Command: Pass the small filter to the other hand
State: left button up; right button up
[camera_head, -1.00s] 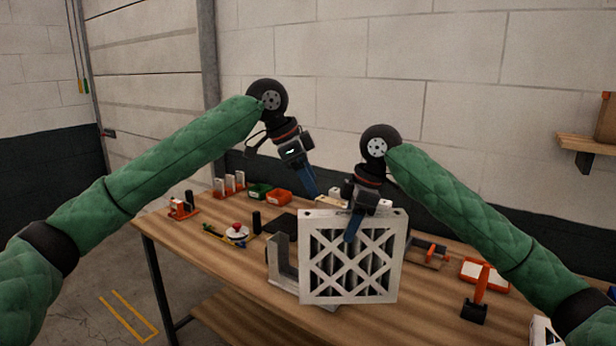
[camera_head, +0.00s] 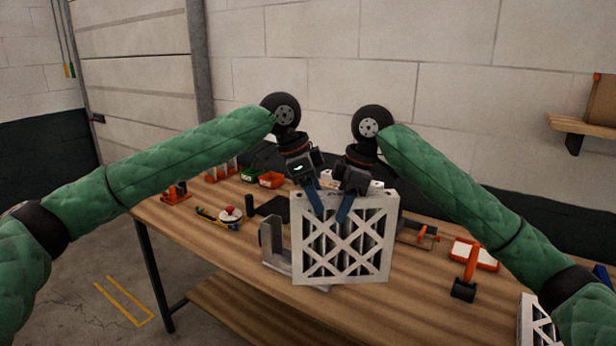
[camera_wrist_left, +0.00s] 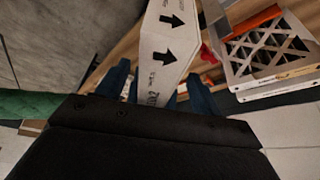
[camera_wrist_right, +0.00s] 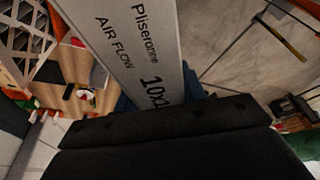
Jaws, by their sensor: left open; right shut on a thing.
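The small filter (camera_head: 343,245) has a white frame with a criss-cross front and dark pleats. It hangs upright above the middle of the table. My right gripper (camera_head: 344,217) is shut on its top edge. My left gripper (camera_head: 316,212) is open at the same top edge, just left of the right one. In the left wrist view, the filter's printed side with black arrows (camera_wrist_left: 166,50) lies between the open fingers (camera_wrist_left: 150,85). The right wrist view shows the printed side (camera_wrist_right: 135,50) close up; the fingers there are mostly hidden.
The wooden table (camera_head: 215,265) holds a grey bracket-like stand (camera_head: 272,245) behind the filter's left side. The table's front left is clear.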

pick_arm(q)
jog(key=shift+x, duration=1.5)
jog(key=c, duration=1.1)
pick_arm(e)
jog(key=o, duration=1.4)
